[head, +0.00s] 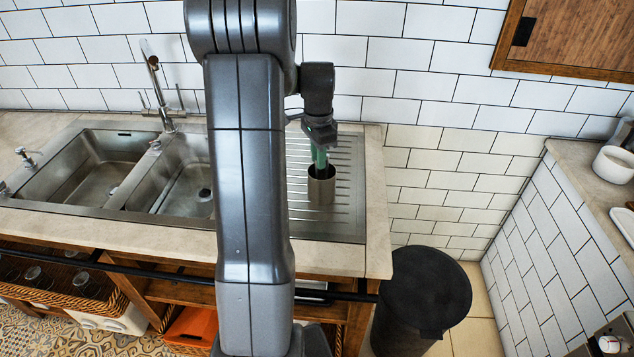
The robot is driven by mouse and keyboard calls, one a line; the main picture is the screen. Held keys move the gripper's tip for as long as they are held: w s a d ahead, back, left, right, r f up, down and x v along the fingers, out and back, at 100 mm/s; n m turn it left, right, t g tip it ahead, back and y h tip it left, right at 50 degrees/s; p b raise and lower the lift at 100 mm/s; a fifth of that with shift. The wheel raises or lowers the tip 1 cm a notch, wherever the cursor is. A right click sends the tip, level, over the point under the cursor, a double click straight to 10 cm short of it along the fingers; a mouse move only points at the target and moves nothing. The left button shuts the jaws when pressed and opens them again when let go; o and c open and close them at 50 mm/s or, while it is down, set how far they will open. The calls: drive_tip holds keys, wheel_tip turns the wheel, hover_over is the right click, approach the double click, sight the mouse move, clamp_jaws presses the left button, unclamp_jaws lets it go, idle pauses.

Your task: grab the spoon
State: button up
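A metal cup (321,188) stands upright on the ribbed drainboard to the right of the sink. My gripper (320,150) points down directly above the cup. Something green shows between the gripper body and the cup's opening; I cannot tell whether it is part of the gripper or a utensil in the cup. No spoon can be made out clearly. The fingertips are too small and hidden to show whether they are open or shut.
A double sink (100,170) with a tall faucet (155,80) lies left of my arm. The drainboard (345,215) around the cup is clear. A tiled wall stands close behind. A black bin (425,290) stands right of the counter. A white bowl (614,165) sits on the right counter.

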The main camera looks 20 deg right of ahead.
sight(317, 178)
drive_tip(key=shift+a+f, duration=0.1)
drive_tip(key=shift+f, duration=1.8)
clamp_jaws()
